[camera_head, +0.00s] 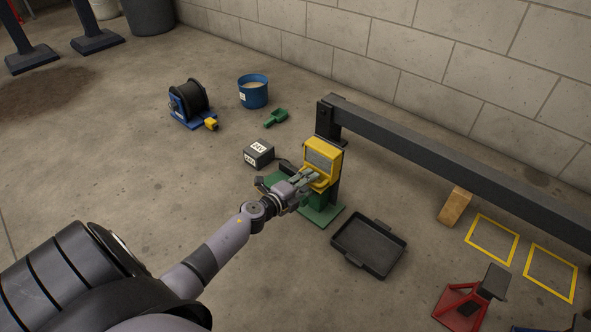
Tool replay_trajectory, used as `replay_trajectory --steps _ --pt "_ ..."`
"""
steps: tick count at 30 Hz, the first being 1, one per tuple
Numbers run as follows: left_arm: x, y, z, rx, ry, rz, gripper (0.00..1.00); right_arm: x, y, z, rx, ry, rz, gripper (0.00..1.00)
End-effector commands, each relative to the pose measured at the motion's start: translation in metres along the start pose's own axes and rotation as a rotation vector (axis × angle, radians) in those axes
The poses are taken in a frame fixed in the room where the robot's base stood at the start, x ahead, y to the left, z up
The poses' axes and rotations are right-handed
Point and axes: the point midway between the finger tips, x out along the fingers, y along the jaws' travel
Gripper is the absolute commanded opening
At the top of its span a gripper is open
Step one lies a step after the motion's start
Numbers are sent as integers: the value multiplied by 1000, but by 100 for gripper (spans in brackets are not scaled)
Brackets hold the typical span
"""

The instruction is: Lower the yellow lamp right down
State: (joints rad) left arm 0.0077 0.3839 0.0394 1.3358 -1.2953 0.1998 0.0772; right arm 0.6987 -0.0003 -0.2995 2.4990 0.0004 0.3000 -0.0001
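The yellow lamp (322,155) is a boxy work light with a grey face, in the middle of the head view. It sits on the dark post (329,126), above a green base (323,215) on the floor. My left gripper (312,179) reaches in from the lower left, with its fingers at the lower front of the lamp. The fingers overlap the lamp's lower yellow edge; whether they close on it is too small to tell. The gripper hides part of the green base. My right gripper is not in view.
A long dark beam (440,160) runs right from the post. A black tray (368,268) lies right of the base, and a grey box (259,154) stands left.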

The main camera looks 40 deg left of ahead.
Motion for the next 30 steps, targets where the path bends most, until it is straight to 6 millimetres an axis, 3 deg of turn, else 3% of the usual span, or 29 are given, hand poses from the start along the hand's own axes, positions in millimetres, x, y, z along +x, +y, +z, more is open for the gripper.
replay_trajectory --steps 15,21,30 --pt "-91 2 -2 -2 2 4 31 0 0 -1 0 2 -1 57" --pt "-108 1 -1 -1 2 2 31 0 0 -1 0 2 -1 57" --pt "-111 0 -1 -1 1 1 31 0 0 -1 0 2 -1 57"
